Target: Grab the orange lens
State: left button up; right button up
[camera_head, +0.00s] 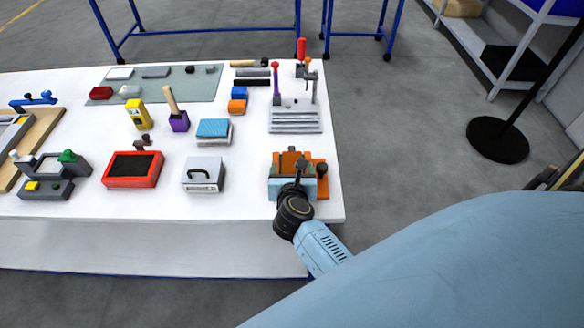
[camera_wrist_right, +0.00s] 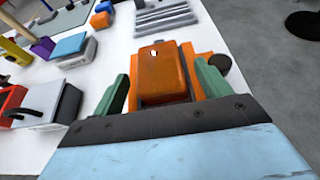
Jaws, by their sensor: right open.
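The orange lens (camera_wrist_right: 162,73) shows in the right wrist view as an orange rounded block, in front of a larger orange piece behind it. In the head view an orange part (camera_head: 288,160) shows at the table's right front, partly covered by my gripper. My right gripper (camera_wrist_right: 160,92) is open, with one green finger on each side of the lens. The fingers look apart from the lens, with a gap on both sides. In the head view my right gripper (camera_head: 293,176) sits over the orange part. My left gripper is in neither view.
The white table (camera_head: 240,213) ends just right of the orange part. A grey and white box (camera_head: 203,174) stands left of my gripper, with a red-framed tray (camera_head: 133,169) farther left. A grey ridged fixture (camera_head: 296,117) stands behind.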

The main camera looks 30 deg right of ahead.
jog(key=shift+c, duration=0.3)
jog(key=shift+r, duration=0.1)
jog(key=c, duration=1.1)
